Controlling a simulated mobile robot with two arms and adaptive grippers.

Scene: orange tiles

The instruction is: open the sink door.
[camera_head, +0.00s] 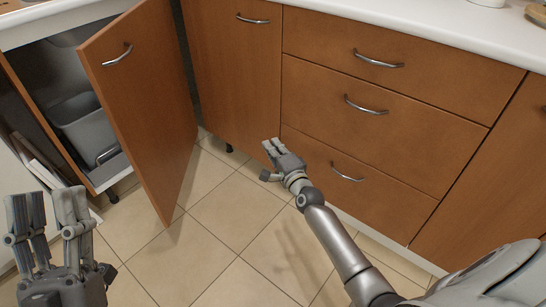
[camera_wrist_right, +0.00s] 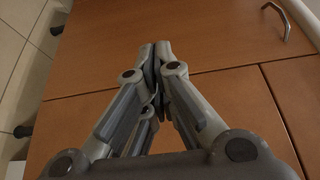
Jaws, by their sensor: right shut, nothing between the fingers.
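The sink door (camera_head: 145,95) is a brown wooden cabinet door with a curved metal handle (camera_head: 117,55) near its top. It stands swung outward from the sink cabinet, whose dark interior (camera_head: 50,85) shows at the left. My left gripper (camera_head: 45,200) is at the lower left, in front of the cabinet, its fingers spread apart and empty. My right gripper (camera_head: 270,148) is in front of the neighbouring drawers, to the right of the door and apart from it. In the right wrist view its fingertips (camera_wrist_right: 157,50) meet with nothing between them.
A grey bin (camera_head: 88,128) is inside the open cabinet. A closed cabinet door (camera_head: 235,75) and several drawers (camera_head: 370,105) with metal handles stand to the right. The white countertop (camera_head: 440,25) runs above. Tiled floor (camera_head: 225,220) is clear in front.

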